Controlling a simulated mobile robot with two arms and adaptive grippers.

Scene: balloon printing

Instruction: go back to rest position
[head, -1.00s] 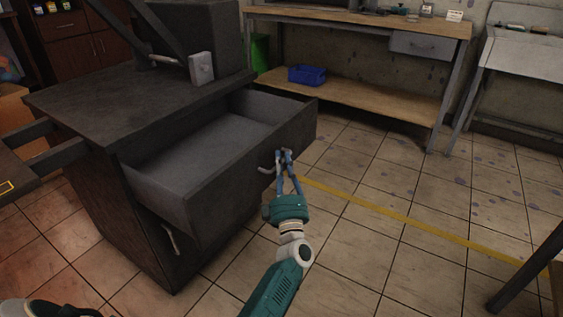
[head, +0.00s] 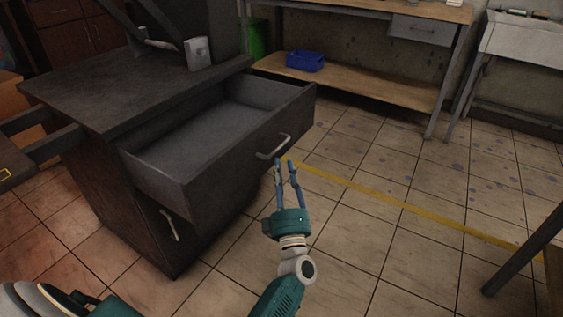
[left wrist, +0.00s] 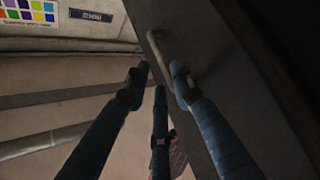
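My left gripper (head: 286,163) is open and empty, just in front of the pulled-out drawer (head: 185,190) of the dark cabinet. Its fingers are spread, and a small gap shows between them and the drawer's metal handle (head: 273,147). In the left wrist view the spread blue fingers (left wrist: 160,80) point toward the handle (left wrist: 160,50) on the dark drawer front, with nothing held between them. The drawer stands open and its visible inside is empty. My right gripper is not in view.
The cabinet top (head: 120,88) carries a dark machine with a light grey block (head: 198,53). A workbench (head: 350,80) with a blue bin (head: 305,61) on its lower shelf stands behind.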

